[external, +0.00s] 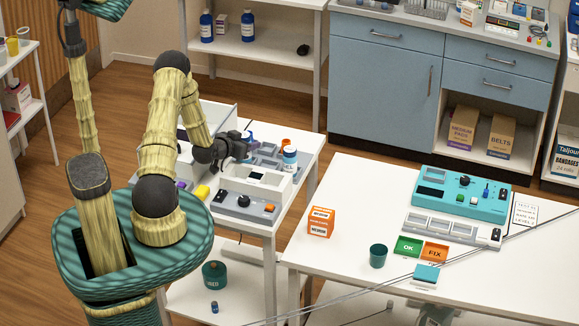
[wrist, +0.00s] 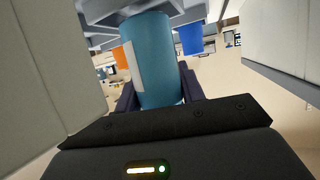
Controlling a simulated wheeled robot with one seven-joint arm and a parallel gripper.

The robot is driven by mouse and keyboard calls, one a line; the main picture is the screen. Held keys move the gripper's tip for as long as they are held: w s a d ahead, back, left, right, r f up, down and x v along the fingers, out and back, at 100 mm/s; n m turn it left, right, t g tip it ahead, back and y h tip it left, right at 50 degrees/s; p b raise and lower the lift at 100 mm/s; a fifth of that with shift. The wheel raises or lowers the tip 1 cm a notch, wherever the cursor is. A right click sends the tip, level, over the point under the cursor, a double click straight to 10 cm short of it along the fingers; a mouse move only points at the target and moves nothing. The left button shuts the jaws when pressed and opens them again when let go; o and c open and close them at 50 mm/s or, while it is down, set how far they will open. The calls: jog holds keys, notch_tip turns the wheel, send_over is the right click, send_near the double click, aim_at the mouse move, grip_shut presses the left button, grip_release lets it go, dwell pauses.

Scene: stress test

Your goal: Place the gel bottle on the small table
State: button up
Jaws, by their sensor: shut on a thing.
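My gripper (external: 240,148) is over the white table (external: 304,148) at the left middle of the external view. In the wrist view its dark fingers (wrist: 158,92) are shut around a teal-blue cylinder (wrist: 150,58) with a pale label strip, likely a bottle. Only a bit of blue (external: 249,137) shows at the gripper in the external view; the rest is hidden. I cannot tell which table is the small one.
Grey devices (external: 245,207) and a tray crowd the table under my arm. The larger white table (external: 345,187) holds an orange and white box (external: 321,221), a dark green cup (external: 378,255) and a teal device (external: 462,190). Its left rear area is clear. Blue cabinets (external: 380,85) stand behind.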

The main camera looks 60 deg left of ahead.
jog(key=shift+f, duration=0.55)
jog(key=shift+f+b, duration=0.25)
jog(key=shift+b, duration=0.2)
